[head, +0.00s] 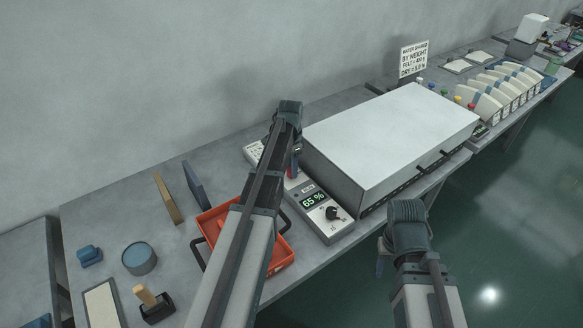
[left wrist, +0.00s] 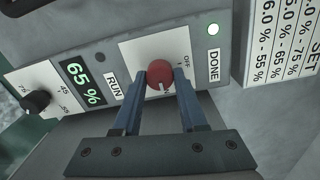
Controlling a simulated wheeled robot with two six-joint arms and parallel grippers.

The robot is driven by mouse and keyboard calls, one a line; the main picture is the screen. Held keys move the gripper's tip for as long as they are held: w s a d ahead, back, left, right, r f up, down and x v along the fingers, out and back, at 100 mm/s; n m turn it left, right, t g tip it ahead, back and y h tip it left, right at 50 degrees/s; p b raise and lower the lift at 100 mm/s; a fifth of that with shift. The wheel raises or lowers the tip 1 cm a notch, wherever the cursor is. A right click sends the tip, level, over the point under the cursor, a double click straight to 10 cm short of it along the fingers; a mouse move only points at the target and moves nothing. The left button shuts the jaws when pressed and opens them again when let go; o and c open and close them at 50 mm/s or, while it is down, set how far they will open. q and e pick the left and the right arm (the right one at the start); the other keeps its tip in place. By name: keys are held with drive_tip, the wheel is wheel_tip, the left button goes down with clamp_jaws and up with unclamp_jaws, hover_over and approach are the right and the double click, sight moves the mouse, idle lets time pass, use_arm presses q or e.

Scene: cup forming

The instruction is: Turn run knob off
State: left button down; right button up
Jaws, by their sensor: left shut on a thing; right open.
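The run knob (left wrist: 160,77) is red with a white pointer line and sits on a white plate marked OFF, beside the RUN label, in the left wrist view. My left gripper (left wrist: 160,88) has its two blue fingers on either side of the knob, shut on it. The pointer is turned away from the OFF mark. In the head view my left gripper (head: 293,165) is over the control panel (head: 309,199) and hides most of the knob. My right gripper (head: 384,256) is open and empty, in front of the bench edge.
The panel display (left wrist: 77,72) reads 65 %, with a black dial (left wrist: 37,101) beside it. A large white-topped box (head: 390,135) stands right of the panel. An orange tray (head: 279,254) lies under my left arm.

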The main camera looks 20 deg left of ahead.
use_arm(q)
drive_tip(key=shift+n, duration=0.3)
drive_tip(key=n, duration=1.2)
drive_tip(key=shift+a+n, duration=0.1)
drive_tip(key=shift+n, duration=0.3)
drive_tip(key=n, duration=0.4)
drive_tip(key=shift+n, duration=0.4)
drive_tip(key=shift+c, duration=2.2)
unclamp_jaws()
